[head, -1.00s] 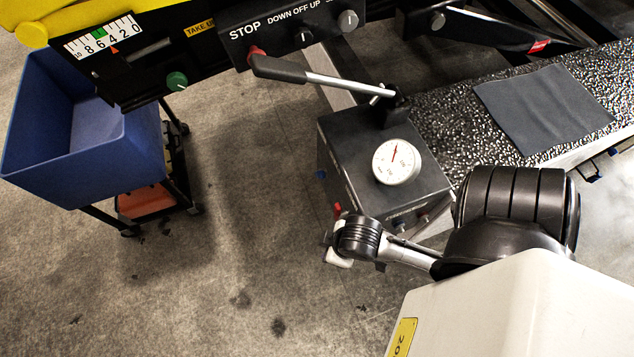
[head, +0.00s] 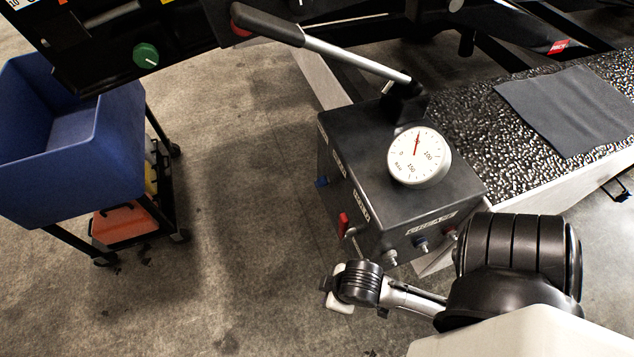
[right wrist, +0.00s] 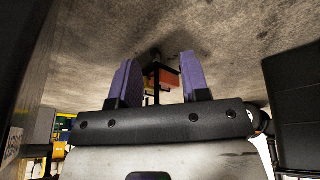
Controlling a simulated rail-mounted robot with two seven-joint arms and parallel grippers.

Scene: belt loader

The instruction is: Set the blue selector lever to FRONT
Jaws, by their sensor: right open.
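The small blue lever (head: 321,182) sticks out from the left face of the dark control box (head: 375,165), near that face's far end. Its position labels are too small to read. My right gripper (head: 336,288) is below and in front of the box, apart from the blue lever. In the right wrist view, its two purple fingers (right wrist: 158,80) stand apart with nothing between them; the blue lever does not show there. My left gripper is not in view.
A red lever (head: 343,222) sits on the same face, nearer my right gripper. A gauge (head: 418,156) and a long-handled lever (head: 345,60) are on top of the box. A blue bin (head: 75,165) on a cart stands left. Floor between is clear.

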